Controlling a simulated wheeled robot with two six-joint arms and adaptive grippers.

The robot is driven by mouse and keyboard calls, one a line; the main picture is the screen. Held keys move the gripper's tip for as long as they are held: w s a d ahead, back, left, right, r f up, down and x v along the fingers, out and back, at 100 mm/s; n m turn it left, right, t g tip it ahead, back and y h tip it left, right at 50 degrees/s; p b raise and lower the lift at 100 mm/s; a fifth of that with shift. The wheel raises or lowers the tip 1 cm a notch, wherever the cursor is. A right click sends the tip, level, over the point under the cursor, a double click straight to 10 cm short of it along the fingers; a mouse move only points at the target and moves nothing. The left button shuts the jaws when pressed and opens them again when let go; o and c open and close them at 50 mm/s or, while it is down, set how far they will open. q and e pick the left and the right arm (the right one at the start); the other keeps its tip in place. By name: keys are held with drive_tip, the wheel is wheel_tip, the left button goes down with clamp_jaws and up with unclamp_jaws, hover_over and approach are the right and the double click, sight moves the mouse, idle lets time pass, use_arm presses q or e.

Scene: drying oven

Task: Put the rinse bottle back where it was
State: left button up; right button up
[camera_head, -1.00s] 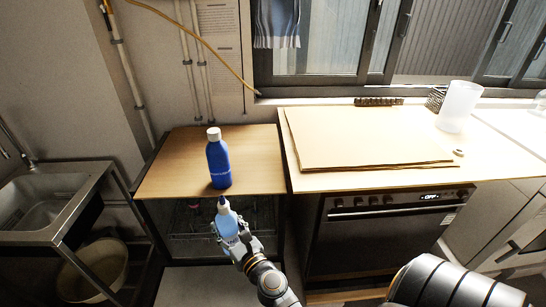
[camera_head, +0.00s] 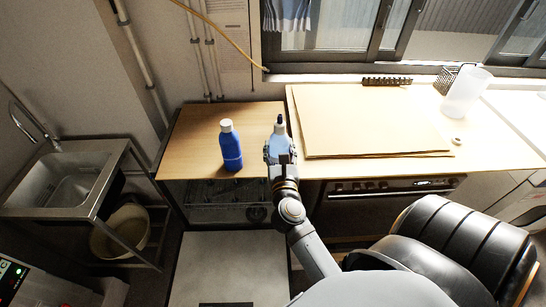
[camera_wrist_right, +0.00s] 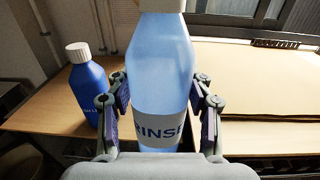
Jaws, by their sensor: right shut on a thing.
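The rinse bottle (camera_head: 280,143) is light blue with a dark nozzle in the head view. My right gripper (camera_head: 280,157) is shut on it and holds it upright at the front right of the small wooden table (camera_head: 195,125). In the right wrist view the rinse bottle (camera_wrist_right: 160,75) fills the middle, its label showing "RINSE", between the fingers of my right gripper (camera_wrist_right: 160,105). Its base is hidden, so I cannot tell whether it touches the tabletop. My left gripper is not in view.
A dark blue bottle with a white cap (camera_head: 231,147) stands left of the rinse bottle, apart from it. Cardboard sheets (camera_head: 365,120) lie on the counter to the right, above an oven (camera_head: 380,190). A sink (camera_head: 70,180) is at the left. The tabletop behind is free.

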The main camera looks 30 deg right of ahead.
drive_tip(key=w+d+f+b, duration=0.2)
drive_tip(key=w+d+f, duration=0.4)
drive_tip(key=w+f, duration=0.6)
drive_tip(key=shift+f, duration=0.3)
drive_tip(key=shift+f+b, duration=0.2)
drive_tip(key=shift+b, duration=0.1)
drive_tip(key=o, duration=1.5)
drive_tip(key=shift+r, duration=0.15)
